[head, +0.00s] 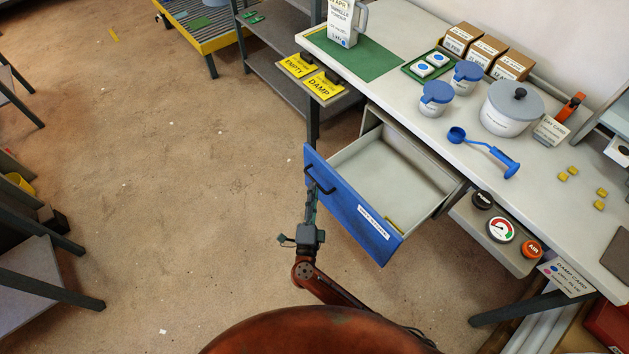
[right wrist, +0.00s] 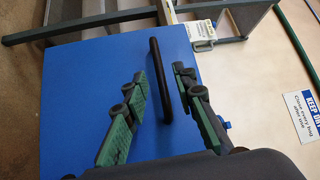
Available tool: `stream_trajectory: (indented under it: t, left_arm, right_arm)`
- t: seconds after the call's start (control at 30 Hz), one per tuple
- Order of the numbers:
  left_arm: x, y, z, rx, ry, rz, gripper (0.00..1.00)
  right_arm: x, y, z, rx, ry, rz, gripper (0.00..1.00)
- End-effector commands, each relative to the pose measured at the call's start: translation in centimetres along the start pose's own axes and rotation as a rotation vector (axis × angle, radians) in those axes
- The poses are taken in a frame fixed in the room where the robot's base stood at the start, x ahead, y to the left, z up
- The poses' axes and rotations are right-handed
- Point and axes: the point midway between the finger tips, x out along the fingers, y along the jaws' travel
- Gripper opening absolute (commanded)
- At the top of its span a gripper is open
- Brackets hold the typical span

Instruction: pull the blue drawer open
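The blue drawer (head: 350,208) stands pulled out from under the grey bench, its pale inside (head: 392,170) showing. A yellow strip (head: 394,225) lies inside near the front. The drawer's black bar handle (head: 318,180) is on the left part of the blue front. In the right wrist view, the handle (right wrist: 159,80) stands between the two fingers of my right gripper (right wrist: 160,76), with a gap visible on each side. The gripper is open and holds nothing. In the head view, my right gripper (head: 311,208) is just in front of the blue front. My left gripper is not in view.
The bench top (head: 400,95) carries blue-lidded jars (head: 435,98), a lidded pot (head: 511,107), a blue scoop (head: 485,150) and boxes (head: 487,50). A gauge panel (head: 500,230) hangs right of the drawer. The floor (head: 180,190) left of the drawer is clear.

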Motion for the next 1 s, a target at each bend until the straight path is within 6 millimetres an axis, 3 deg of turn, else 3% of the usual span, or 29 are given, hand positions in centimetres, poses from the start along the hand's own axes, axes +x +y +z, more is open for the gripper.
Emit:
stream_trajectory:
  t: [0.1,0.3,0.63,1.0]
  left_arm:
    - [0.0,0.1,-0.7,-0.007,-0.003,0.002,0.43]
    - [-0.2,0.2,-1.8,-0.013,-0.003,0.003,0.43]
    - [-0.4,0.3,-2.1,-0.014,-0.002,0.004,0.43]
    - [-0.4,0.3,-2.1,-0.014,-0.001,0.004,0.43]
  right_arm:
    - [2.0,0.2,0.0,-0.002,-0.001,-0.002,0.25]
    - [4.0,0.1,0.0,-0.001,-0.001,-0.001,0.25]
    - [4.4,0.1,0.0,0.000,-0.001,0.000,0.25]
    - [4.3,0.1,0.0,0.000,-0.001,0.000,0.00]
